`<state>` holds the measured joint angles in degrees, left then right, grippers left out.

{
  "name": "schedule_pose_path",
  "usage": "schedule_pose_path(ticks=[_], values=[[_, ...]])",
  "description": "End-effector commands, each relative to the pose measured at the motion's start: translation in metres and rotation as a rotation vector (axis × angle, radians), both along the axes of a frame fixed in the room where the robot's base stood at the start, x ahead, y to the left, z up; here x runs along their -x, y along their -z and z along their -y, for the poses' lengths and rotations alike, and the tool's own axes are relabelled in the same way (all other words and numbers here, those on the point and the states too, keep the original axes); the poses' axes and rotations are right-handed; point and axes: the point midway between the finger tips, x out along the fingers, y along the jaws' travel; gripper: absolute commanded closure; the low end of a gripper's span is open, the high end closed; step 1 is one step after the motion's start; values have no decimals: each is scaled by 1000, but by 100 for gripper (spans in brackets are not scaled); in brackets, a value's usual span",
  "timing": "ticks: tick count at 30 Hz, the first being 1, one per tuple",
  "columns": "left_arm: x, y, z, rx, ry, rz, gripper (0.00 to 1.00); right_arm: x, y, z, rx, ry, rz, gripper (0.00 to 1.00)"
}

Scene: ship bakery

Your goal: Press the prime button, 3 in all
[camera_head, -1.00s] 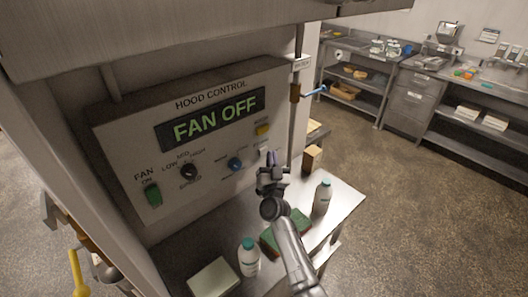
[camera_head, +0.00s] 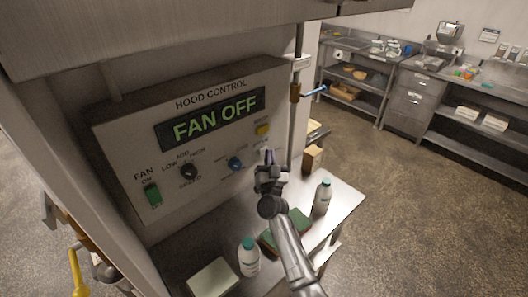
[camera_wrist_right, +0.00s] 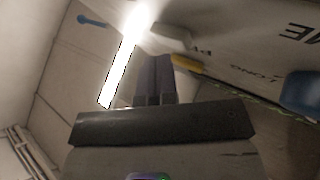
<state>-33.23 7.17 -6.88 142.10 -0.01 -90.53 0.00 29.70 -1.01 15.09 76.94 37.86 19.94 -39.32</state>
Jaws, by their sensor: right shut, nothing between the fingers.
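The hood control panel (camera_head: 215,199) carries a green fan switch (camera_head: 153,194), a black knob (camera_head: 189,172), a blue knob (camera_head: 235,163) and a yellow button (camera_head: 263,129). Its display reads FAN OFF. My right gripper (camera_head: 268,158) is shut and empty at the panel's lower right, below the yellow button. In the right wrist view its dark fingers (camera_wrist_right: 155,78) are together beside a yellow part (camera_wrist_right: 187,63) and a pale block (camera_wrist_right: 172,38). No prime label is readable; I cannot tell which control it marks or whether the fingertips touch it. My left gripper is not in view.
A pipe with a blue-handled valve (camera_head: 314,91) stands right of the panel.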

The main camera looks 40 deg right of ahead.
Motion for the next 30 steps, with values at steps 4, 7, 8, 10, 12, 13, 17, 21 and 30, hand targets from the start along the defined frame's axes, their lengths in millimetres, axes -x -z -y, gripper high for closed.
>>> schedule_pose_path(ticks=[4, 7, 8, 10, 12, 13, 17, 21, 30], values=[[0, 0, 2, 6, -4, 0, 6, 0, 0, 0, 0, 0, 0, 100], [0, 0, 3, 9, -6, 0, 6, 0, 0, 0, 0, 0, 0, 100], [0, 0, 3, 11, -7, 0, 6, 0, 0, 0, 0, 0, 0, 100], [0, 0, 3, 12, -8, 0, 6, -1, 0, 0, 0, 0, 0, 100], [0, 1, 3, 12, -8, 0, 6, -2, 0, 0, 0, 0, 0, 100], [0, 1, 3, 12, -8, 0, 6, -2, 0, 0, 0, 0, 0, 100], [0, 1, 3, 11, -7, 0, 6, -3, 0, 0, 0, 0, 0, 100], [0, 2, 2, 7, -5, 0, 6, -5, 0, -1, 0, 0, 0, 100], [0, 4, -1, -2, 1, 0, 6, -8, 0, -1, 0, 0, 0, 100]])
